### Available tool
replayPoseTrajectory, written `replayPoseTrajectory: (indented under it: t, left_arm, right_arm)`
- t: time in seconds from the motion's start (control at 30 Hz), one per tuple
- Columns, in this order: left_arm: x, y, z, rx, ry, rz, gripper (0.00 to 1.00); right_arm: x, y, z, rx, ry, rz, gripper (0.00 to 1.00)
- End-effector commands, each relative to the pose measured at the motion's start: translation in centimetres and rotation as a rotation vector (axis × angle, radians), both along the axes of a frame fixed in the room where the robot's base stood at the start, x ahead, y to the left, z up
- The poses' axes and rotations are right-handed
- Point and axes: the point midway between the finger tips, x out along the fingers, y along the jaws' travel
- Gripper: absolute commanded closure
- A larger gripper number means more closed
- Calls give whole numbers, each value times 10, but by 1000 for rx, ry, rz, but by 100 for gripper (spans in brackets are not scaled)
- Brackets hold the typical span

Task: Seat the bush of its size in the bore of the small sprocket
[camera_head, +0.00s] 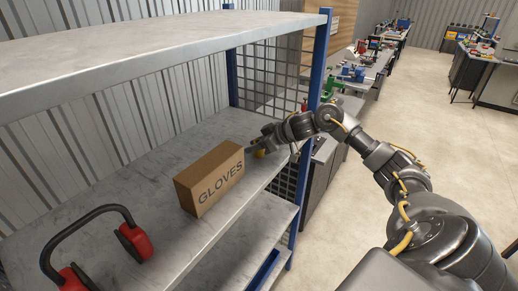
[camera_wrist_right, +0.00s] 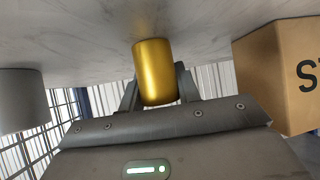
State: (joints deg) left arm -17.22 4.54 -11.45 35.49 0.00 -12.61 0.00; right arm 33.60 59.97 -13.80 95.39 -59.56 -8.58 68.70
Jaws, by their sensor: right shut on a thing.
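My right gripper (camera_head: 256,148) reaches over the middle shelf board, just behind and right of the gloves box. It is shut on a brass-coloured, smooth cylinder, the bush (camera_wrist_right: 154,72). In the wrist view the bush stands out between the two fingers, its far end at or very near the grey shelf surface; I cannot tell if it touches. A small yellow bit of it (camera_head: 260,153) shows in the head view. A plain grey cylinder (camera_wrist_right: 22,100) stands at the left of the wrist view. No sprocket is seen. My left gripper is not in view.
The cardboard gloves box (camera_head: 210,178) stands close to my right gripper and also shows in the wrist view (camera_wrist_right: 285,80). Red ear defenders (camera_head: 100,245) lie at the shelf's near end. An upper board (camera_head: 150,45) and a blue post (camera_head: 318,60) bound the space. Benches stand beyond.

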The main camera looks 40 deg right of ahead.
Motion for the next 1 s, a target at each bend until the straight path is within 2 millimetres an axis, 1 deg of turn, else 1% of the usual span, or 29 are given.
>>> replayPoseTrajectory:
  t: [0.03,0.1,0.33,0.47,0.57,0.67,0.7,0.77,0.93,0.97,1.0]
  left_arm:
    - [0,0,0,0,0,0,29]
    - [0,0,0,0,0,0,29]
    - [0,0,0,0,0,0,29]
    - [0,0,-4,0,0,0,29]
    - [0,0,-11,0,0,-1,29]
    - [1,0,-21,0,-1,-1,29]
    - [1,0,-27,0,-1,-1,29]
    - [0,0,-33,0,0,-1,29]
    - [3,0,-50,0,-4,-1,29]
    - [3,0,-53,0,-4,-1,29]
    - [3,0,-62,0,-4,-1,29]
  right_arm:
    - [0,0,0,0,0,0,87]
    - [0,0,0,0,0,0,96]
    - [0,0,1,0,-1,0,96]
    - [1,0,5,0,-5,0,96]
    - [1,0,11,-1,-6,0,96]
    - [1,0,24,-1,-10,0,96]
    - [1,-1,30,-2,-11,0,96]
    - [-13,-5,44,-7,-11,-1,96]
    - [-47,-11,86,-6,-10,-2,96]
    - [-53,-12,92,-6,-10,-3,96]
    - [-65,-15,91,-8,-5,-3,96]
